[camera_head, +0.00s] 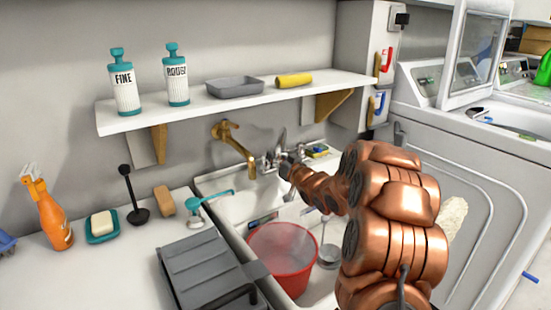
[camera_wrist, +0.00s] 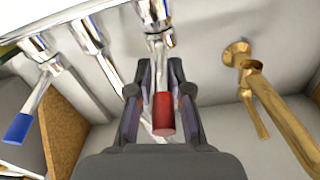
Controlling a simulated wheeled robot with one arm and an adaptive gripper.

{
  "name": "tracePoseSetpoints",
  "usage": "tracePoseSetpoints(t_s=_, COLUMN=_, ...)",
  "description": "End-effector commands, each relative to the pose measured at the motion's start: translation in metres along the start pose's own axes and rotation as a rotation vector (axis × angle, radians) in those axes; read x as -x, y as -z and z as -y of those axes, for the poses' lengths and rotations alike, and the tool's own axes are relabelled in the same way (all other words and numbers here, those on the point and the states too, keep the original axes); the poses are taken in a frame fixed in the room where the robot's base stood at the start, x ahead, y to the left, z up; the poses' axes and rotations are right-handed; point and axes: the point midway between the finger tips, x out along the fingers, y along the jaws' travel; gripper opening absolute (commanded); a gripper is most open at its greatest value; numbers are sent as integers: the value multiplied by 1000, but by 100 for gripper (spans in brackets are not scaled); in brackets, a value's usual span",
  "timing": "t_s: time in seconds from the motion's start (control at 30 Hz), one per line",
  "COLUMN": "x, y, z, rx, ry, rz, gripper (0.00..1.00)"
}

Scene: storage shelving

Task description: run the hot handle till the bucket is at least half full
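The hot handle, red-tipped (camera_wrist: 163,114), hangs from a chrome tap body (camera_wrist: 156,25) in the wrist view. My gripper (camera_wrist: 160,88) has its fingers on either side of this handle, with a gap showing on the left. In the head view my gripper (camera_head: 284,166) is at the chrome tap and its fingers are mostly hidden. A blue-tipped handle (camera_wrist: 17,128) is at the left in the wrist view. The red bucket (camera_head: 285,283) stands upright in the sink. Its inside looks pale and hazy; I cannot tell the water level. No clear stream shows.
A brass tap (camera_head: 232,143) sticks out left of the chrome tap, and also shows in the wrist view (camera_wrist: 280,118). A ladle (camera_head: 329,256) is beside the bucket. A shelf (camera_head: 190,111) with bottles hangs above. A grey rack (camera_head: 205,270) lies on the left counter.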

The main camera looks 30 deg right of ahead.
Motion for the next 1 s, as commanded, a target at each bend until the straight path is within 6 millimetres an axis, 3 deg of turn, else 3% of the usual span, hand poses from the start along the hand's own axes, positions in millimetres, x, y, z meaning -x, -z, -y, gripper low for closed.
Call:
tracePoseSetpoints(t_s=0.17, x=0, y=-1, z=0, rx=0, ry=1, rz=1, gripper=39)
tracePoseSetpoints(t_s=0.57, x=5, y=-1, z=0, rx=0, ry=1, rz=2, gripper=39)
tracePoseSetpoints(t_s=0.77, x=28, y=1, z=0, rx=2, ry=0, rz=0, gripper=39)
tracePoseSetpoints(t_s=1.0, x=70, y=-1, z=-1, rx=-1, ry=-3, rz=3, gripper=39)
